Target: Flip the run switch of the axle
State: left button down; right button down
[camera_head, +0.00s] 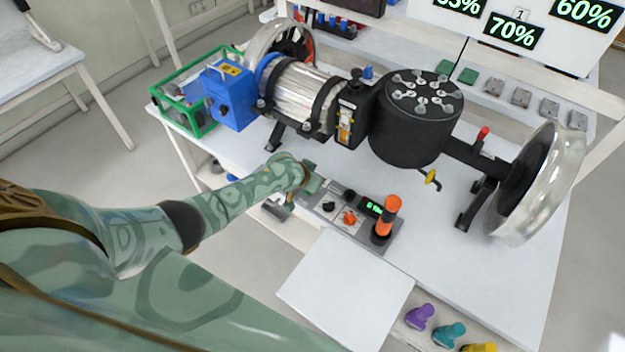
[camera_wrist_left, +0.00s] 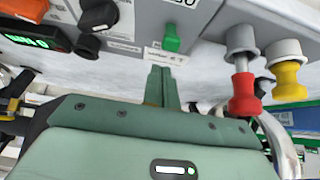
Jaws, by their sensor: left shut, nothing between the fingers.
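The control box (camera_head: 318,207) lies on the white bench in front of the axle rig (camera_head: 415,125). In the left wrist view a small green switch lever (camera_wrist_left: 171,38) stands on its grey panel, above a white label whose text I cannot read. My left gripper (camera_wrist_left: 161,75) is shut and empty, its fingertips just short of the green lever; I cannot tell whether they touch. In the head view the left gripper (camera_head: 311,180) is over the left end of the box, and hides the lever there. My right gripper is not in view.
Red (camera_wrist_left: 243,95) and yellow (camera_wrist_left: 287,80) plungers stand close beside my left fingers. A white panel (camera_head: 345,285) is nearer me.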

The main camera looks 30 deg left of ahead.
pick_arm(q)
jog(key=shift+w+r+p, duration=0.15)
jog(key=shift+r+p, duration=0.6)
jog(key=shift+r, duration=0.25)
jog(key=shift+w+r+p, duration=0.15)
jog(key=shift+r+p, duration=0.55)
jog(key=shift+r, duration=0.25)
jog(key=shift+f, duration=0.1)
